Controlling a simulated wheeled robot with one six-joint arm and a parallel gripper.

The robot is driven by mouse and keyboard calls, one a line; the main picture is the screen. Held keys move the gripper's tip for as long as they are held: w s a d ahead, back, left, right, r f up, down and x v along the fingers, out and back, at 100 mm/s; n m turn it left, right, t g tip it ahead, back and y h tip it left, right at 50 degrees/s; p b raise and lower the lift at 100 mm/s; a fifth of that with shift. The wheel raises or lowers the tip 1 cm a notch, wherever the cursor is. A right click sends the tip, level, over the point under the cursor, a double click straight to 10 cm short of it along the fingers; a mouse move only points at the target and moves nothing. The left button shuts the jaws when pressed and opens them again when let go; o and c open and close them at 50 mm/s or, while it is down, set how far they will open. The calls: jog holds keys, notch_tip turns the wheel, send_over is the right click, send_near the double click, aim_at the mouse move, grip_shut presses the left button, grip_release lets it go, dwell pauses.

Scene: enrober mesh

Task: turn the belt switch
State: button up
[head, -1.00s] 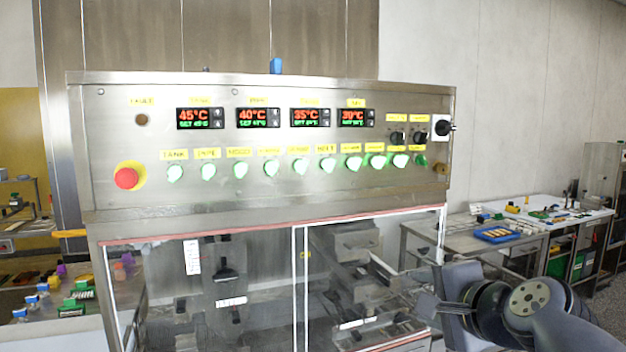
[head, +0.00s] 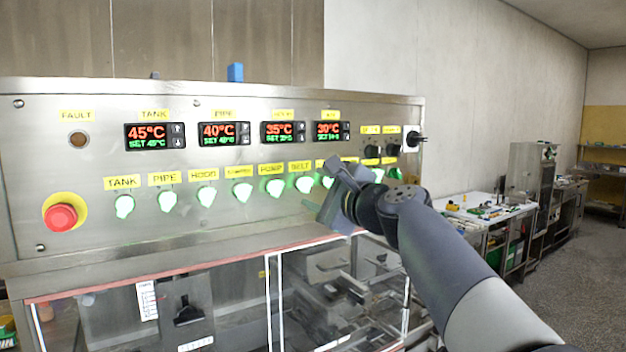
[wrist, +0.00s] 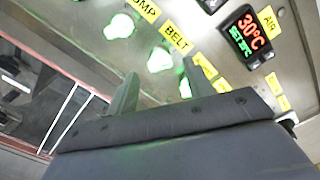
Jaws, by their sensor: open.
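The belt switch (head: 304,184) is a green-lit white knob under the yellow BELT label (head: 300,166), in the lower row of the steel control panel. In the wrist view the belt switch (wrist: 159,60) glows beside the BELT label (wrist: 176,38), just ahead of the fingers. My gripper (head: 322,207) is in front of the panel, just right of and below the belt switch in the head view. Its two fingers (wrist: 157,92) are apart, with nothing between them. No contact with the knob shows. My gripper and arm hide some knobs to the right of it.
Similar lit knobs such as the pump knob (head: 274,187) stand close by. A red emergency button (head: 61,217) is at the panel's left. Clear guard doors (head: 230,300) with a red top edge lie below. A work table (head: 470,207) stands at the right.

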aim_at(306, 185)
jog(key=shift+x, duration=1.2)
jog(key=shift+c, duration=0.3)
jog(key=c, duration=0.9)
